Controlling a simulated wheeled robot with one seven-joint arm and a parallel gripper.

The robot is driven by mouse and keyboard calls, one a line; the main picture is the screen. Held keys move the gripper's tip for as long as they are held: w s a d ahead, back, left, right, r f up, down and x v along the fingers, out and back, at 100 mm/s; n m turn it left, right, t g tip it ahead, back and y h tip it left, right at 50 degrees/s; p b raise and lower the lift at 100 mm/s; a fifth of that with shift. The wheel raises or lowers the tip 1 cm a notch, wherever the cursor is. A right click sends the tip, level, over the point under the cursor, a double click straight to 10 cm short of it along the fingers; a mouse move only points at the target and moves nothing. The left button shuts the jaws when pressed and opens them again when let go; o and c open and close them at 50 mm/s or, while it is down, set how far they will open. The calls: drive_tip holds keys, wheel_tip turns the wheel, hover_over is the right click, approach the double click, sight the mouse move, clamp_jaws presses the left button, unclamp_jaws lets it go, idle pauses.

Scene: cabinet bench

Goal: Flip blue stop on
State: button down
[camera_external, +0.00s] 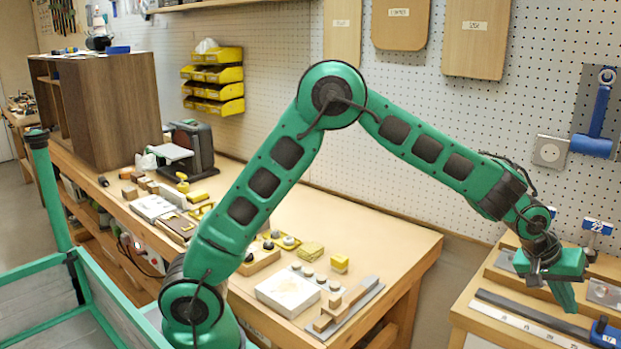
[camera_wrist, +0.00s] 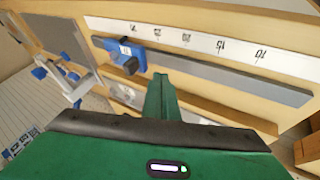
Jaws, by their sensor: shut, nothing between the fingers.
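A blue stop (camera_external: 605,333) sits at the right end of a dark grey bar on the bench at the lower right; the frame edge cuts it. It also shows in the wrist view (camera_wrist: 124,54), with a white label on top and a dark part at its front. My gripper (camera_external: 568,306) is shut and empty, its green fingers pointing down over the bench beside the bar. In the wrist view my gripper (camera_wrist: 161,82) is a little right of the stop and appears apart from it. Whether the stop is flipped on is unclear.
A white ruler strip (camera_external: 530,327) runs along the grey bar (camera_external: 515,305). Another blue-labelled fixture (camera_external: 597,227) stands at the back. A blue-handled tool (camera_external: 597,125) hangs on the pegboard. The long bench (camera_external: 385,240) to the left holds blocks and small parts.

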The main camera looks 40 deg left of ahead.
drive_tip(key=v, duration=0.9)
drive_tip(key=shift+s+r, duration=0.2)
drive_tip(key=shift+r, duration=0.15)
drive_tip(key=s+a+m+g+y, duration=0.15)
drive_tip(key=s+a, duration=0.45)
drive_tip(key=a, duration=0.7)
drive_tip(key=s+a+m+y, duration=0.2)
drive_tip(key=s+a, duration=0.3)
drive_tip(key=a, duration=0.8)
drive_tip(key=s+a+f+m+g+y, duration=0.1)
drive_tip(key=s+a+f+g+y, duration=0.1)
drive_tip(key=s+a, duration=1.5)
wheel_tip(320, 180, down, 2)
drive_tip(key=shift+s+a+f+m+g, duration=0.1)
drive_tip(key=shift+s+a+m+g, duration=0.25)
drive_tip(key=shift+g, duration=0.3)
drive_tip(key=shift+y, duration=0.25)
drive_tip(key=shift+w+f, duration=0.25)
drive_tip(key=shift+w, duration=0.4)
